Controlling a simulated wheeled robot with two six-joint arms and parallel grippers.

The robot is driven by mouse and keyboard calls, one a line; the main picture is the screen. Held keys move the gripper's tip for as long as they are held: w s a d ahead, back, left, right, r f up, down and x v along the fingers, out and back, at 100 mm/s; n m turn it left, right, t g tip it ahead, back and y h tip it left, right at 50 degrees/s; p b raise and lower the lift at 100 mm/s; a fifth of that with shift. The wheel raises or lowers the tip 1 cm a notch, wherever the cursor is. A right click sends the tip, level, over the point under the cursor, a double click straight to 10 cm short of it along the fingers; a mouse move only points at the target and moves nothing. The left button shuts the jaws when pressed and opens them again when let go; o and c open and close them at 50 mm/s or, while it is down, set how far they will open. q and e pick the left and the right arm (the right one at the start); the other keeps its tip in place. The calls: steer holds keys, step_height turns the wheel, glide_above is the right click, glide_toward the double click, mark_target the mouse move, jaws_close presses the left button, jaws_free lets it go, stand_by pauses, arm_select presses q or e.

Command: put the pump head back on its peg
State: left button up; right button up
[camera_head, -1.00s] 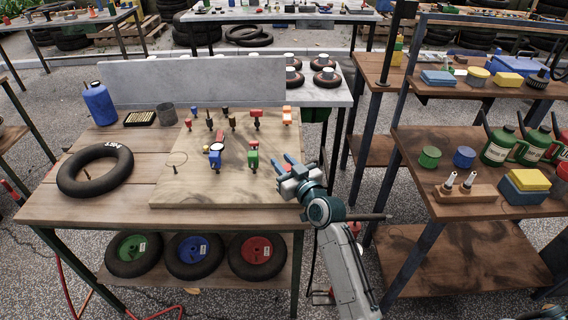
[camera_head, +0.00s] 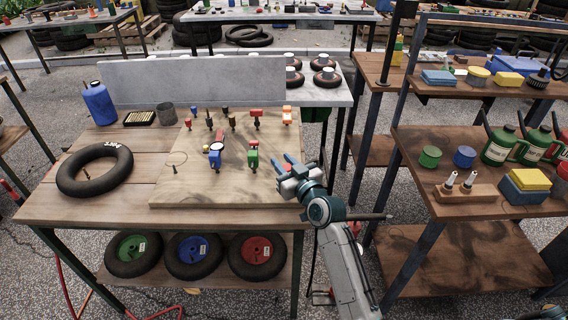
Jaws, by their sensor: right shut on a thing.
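My right gripper (camera_head: 294,163), with blue fingertips, is over the right edge of the wooden board (camera_head: 225,190) on the workbench. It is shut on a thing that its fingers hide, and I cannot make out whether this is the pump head. Several small coloured fittings stand on the board: a blue one (camera_head: 215,158), a green and red one (camera_head: 253,155), a red one (camera_head: 256,114) and an orange one (camera_head: 287,114). I cannot tell which upright is the pump head's peg. My left gripper is not in view.
A shelf (camera_head: 415,190) with green cans (camera_head: 499,148) stands at the right. The board's front part is clear.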

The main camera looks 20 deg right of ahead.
stand_by(0.6)
steer(key=shift+f, duration=0.15)
steer(key=shift+f+b, duration=0.9)
steer(key=shift+b, duration=0.15)
steer(key=shift+r, duration=0.1)
steer(key=shift+r+p, duration=0.6)
steer(key=shift+r, duration=0.05)
stand_by(1.2)
steer(key=shift+f+b, duration=0.25)
steer(key=shift+b, duration=0.15)
steer(key=shift+f+b, duration=0.3)
steer(key=shift+f, duration=0.05)
